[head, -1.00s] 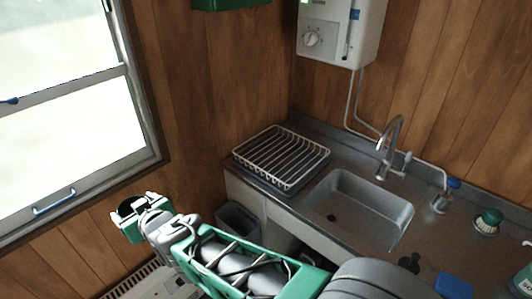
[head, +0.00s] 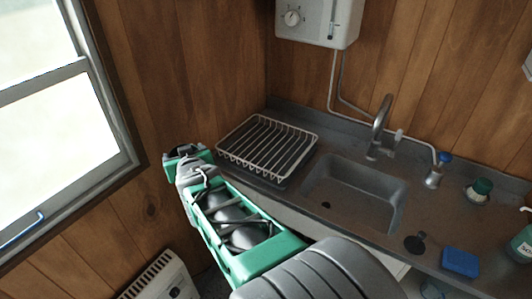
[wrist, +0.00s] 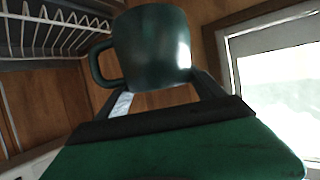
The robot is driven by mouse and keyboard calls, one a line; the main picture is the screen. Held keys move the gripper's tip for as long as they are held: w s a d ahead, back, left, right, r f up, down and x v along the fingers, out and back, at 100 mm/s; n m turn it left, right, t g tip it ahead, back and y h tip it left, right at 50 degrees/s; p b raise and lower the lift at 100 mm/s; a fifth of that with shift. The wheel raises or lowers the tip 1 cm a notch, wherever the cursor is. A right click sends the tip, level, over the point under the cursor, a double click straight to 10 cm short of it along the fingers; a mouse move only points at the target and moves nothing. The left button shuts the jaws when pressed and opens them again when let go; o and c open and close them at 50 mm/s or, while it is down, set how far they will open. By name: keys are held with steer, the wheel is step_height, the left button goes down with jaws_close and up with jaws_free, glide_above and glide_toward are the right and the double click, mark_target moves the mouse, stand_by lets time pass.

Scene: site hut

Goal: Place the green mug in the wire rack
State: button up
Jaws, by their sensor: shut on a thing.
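The green mug (wrist: 152,46) is dark green and glossy, with its handle on the left in the wrist view. My gripper (wrist: 160,92) is shut on the mug, with a finger on either side of it. In the head view my gripper (head: 184,153) is at the left of the wire rack, and the mug cannot be made out there. The white wire rack (head: 267,147) sits empty on the counter left of the sink. Part of the rack also shows at the upper left of the wrist view (wrist: 52,34).
The sink (head: 356,190) with its tap (head: 381,125) is right of the rack. A blue sponge (head: 461,262), a dark plug (head: 415,243) and a green-topped brush (head: 479,190) lie further right. A white heater (head: 160,279) stands below the window (head: 60,120).

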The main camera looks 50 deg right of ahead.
steer(key=s+d+m+g+h+b, duration=0.2)
steer(key=s+d+m+g+h, duration=0.15)
steer(key=s+d, duration=0.65)
steer(key=s+d+m+g+h+b, duration=0.1)
steer(key=s+d+m+g+h, duration=0.2)
steer(key=s+d, duration=0.75)
steer(key=shift+m+t, duration=0.35)
steer(key=shift+m, duration=0.1)
steer(key=w+d+f+p, duration=0.1)
steer(key=w+d+f, duration=0.3)
steer(key=w+d+f+p, duration=0.2)
steer(key=w+d+f, duration=0.2)
steer(key=w+d, duration=0.1)
steer(key=w+d+f+p, duration=0.2)
steer(key=w+d+f, duration=0.2)
steer(key=shift+w+d+f, duration=0.2)
steer(key=shift+w+d, duration=0.05)
steer(key=shift+d, duration=0.05)
steer(key=shift+f, duration=0.35)
steer(key=o, duration=2.1)
steer(key=shift+c, duration=0.2)
steer(key=shift+r, duration=0.15)
